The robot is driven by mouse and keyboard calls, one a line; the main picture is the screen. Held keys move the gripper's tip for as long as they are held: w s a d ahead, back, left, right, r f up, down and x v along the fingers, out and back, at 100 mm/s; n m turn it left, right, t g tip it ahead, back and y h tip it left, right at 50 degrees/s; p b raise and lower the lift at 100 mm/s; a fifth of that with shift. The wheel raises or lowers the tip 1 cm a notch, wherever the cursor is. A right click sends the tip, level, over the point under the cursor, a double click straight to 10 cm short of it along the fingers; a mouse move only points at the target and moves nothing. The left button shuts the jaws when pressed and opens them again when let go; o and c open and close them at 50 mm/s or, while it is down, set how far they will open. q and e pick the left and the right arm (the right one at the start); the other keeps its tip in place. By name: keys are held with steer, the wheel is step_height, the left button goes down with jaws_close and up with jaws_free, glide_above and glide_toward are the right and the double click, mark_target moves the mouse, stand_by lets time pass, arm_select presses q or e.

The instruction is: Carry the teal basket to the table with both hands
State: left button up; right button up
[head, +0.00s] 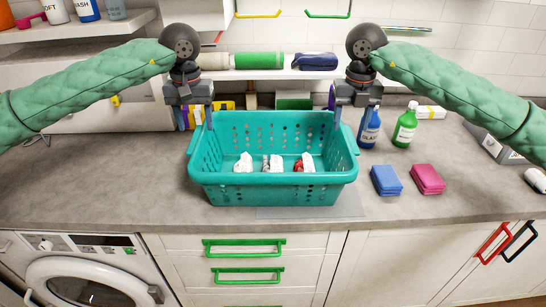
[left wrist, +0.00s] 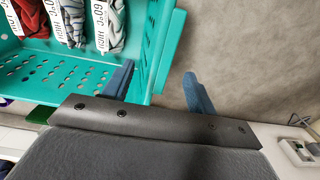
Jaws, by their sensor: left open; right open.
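The teal basket (head: 272,190) stands upright on the grey counter and holds several rolled cloths with white tags (head: 305,162). My left gripper (head: 196,110) is open above the basket's left end. In the left wrist view, my left gripper (left wrist: 159,88) has one finger on the inner side of the teal basket (left wrist: 165,50) rim and the other outside it; contact cannot be told. My right gripper (head: 352,112) is open at the right end of the basket, its fingertips partly hidden. No separate table shows in the head view.
Blue and pink sponges (head: 427,179) lie right of the basket, with a blue bottle (head: 370,130) and a green bottle (head: 405,126) behind them. A shelf (head: 280,74) runs behind the basket. The counter (head: 95,180) is clear to the left, above a washing machine (head: 85,275).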

mark_target(198, 137)
arm_select(q)
step_height(198, 137, down, 4)
steer(key=shift+s+f, duration=0.1)
steer(key=shift+s, duration=0.05)
arm_select(e)
steer(key=f, duration=0.4)
steer(key=shift+s+f, duration=0.15)
steer(key=shift+s, duration=0.05)
arm_select(q)
steer(key=shift+f, duration=0.7)
arm_select(e)
steer(key=shift+w+f, duration=0.1)
steer(key=shift+f, duration=0.55)
arm_select(q)
steer(key=c, duration=1.2)
arm_select(e)
steer(key=c, duration=1.2)
